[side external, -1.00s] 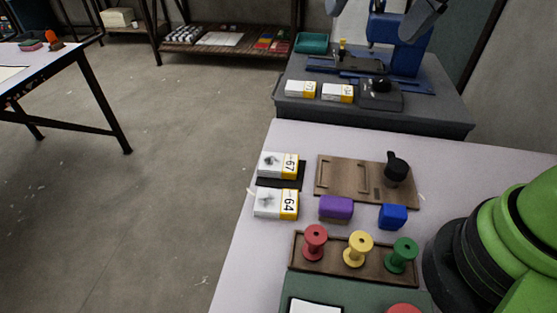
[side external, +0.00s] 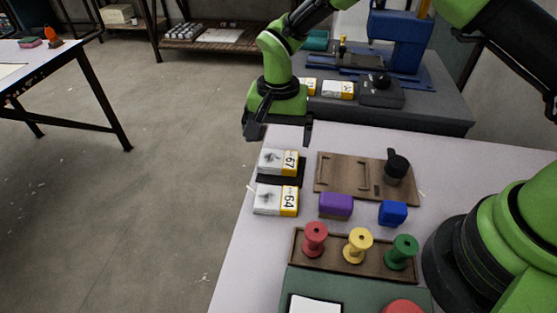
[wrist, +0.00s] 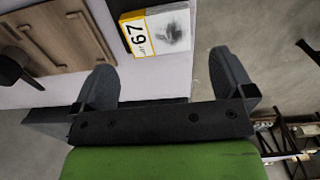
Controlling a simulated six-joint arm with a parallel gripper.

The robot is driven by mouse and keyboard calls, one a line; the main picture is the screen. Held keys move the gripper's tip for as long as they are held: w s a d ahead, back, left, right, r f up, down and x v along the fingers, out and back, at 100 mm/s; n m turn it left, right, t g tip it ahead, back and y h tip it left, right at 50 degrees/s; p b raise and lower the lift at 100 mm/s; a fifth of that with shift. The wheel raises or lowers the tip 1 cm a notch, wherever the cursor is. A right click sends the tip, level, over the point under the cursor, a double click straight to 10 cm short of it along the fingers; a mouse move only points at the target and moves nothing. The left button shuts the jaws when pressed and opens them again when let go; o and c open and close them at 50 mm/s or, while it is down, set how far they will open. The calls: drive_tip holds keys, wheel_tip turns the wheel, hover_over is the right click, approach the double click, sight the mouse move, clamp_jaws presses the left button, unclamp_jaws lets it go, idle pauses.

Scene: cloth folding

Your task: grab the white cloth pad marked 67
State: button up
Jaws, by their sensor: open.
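The white pad marked 67 (side external: 277,162) has a yellow end band with the number and lies on a dark mat (side external: 266,181) near the table's left edge. In the wrist view the pad (wrist: 158,32) is at the top, beyond the fingertips. My gripper (side external: 279,138) is open and empty, above the table's far left corner, behind and above the pad, and apart from it. In the wrist view its two fingers (wrist: 167,72) are spread wide with nothing between them. The similar pad marked 64 (side external: 275,200) lies just in front of the 67 pad.
A brown board (side external: 345,178) with a black knob (side external: 397,165) lies right of the pads. Purple (side external: 336,205) and blue (side external: 393,213) blocks and a spool rack (side external: 335,262) stand nearer. The floor is open left of the table.

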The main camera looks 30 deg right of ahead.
sight(278, 159)
drive_tip(key=f, duration=0.6)
drive_tip(key=shift+s+a, duration=0.1)
drive_tip(key=shift+s, duration=0.1)
drive_tip(key=shift+c, duration=0.2)
drive_tip(key=c, duration=0.7)
